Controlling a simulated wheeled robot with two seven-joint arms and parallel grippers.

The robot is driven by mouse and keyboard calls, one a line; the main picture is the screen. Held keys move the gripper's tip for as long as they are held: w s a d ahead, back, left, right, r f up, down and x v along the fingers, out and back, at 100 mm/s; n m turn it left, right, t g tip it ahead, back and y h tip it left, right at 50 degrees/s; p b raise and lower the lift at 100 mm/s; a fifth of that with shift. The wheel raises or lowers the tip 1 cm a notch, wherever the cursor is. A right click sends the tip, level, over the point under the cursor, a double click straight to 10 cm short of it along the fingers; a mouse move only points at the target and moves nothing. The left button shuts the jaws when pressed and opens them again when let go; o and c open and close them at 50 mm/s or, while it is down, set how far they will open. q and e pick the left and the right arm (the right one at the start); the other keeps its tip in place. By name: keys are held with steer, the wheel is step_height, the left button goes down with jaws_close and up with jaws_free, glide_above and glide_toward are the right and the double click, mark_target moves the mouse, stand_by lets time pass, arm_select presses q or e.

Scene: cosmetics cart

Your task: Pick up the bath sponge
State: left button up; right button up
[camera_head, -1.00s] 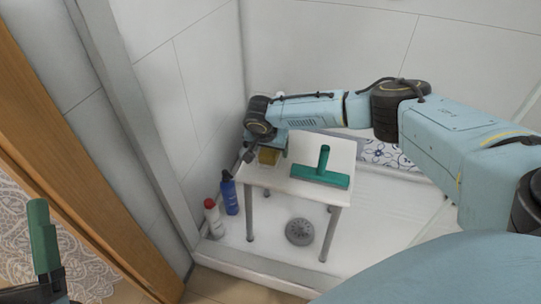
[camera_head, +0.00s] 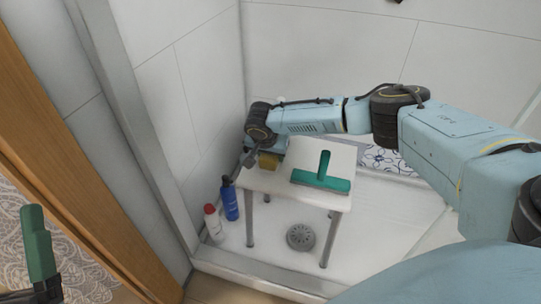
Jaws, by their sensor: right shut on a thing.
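The bath sponge (camera_head: 268,161) is a small yellow-brown block at the back left of the white stool (camera_head: 286,186). My right gripper (camera_head: 259,157) reaches it from behind and is shut on it, partly hidden by the wrist. The sponge is at or just above the seat; a gap beneath it cannot be made out.
A green squeegee (camera_head: 321,181) lies on the right part of the stool. A blue bottle (camera_head: 229,200) and a white bottle with a red cap (camera_head: 213,222) stand left of the stool. A drain (camera_head: 300,237) is below. Tiled walls close in behind and left.

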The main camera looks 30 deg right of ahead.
steer(key=shift+r, duration=0.1)
